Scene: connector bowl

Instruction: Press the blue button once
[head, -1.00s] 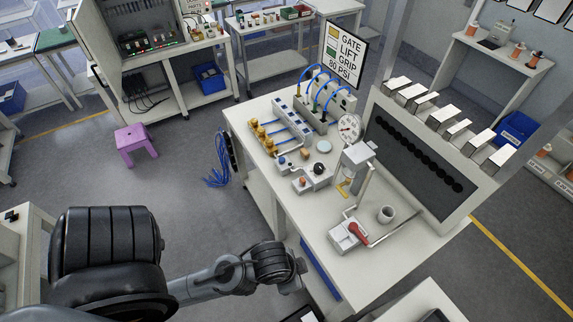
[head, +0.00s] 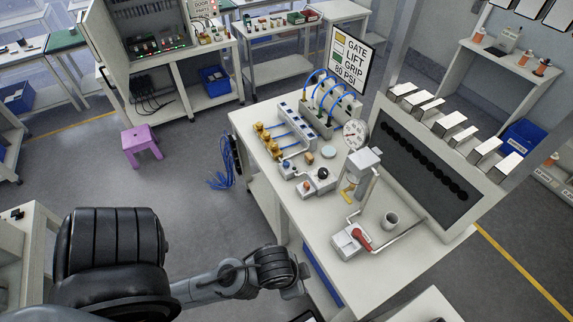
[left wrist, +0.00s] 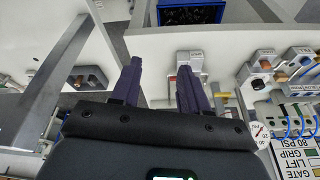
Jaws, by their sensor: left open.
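A small blue part (head: 286,164), perhaps the blue button, shows on the left of the bench near the brass fittings; it is too small to be sure. Right of it is a grey control box (head: 317,182) with a black knob and an orange-brown button. My left arm comes in from the lower left, and its gripper (head: 299,283) is in front of the bench, apart from these controls. In the left wrist view its two dark purple fingers (left wrist: 160,83) are spread with nothing between them. I cannot pick out a blue button in that view. My right gripper is not in view.
The white bench (head: 300,222) also carries a pressure gauge (head: 355,134), a grey cup (head: 390,220), a red-handled valve (head: 359,238) and blue hoses. A sign (head: 348,62) stands behind. A purple stool (head: 141,146) is on the floor to the left.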

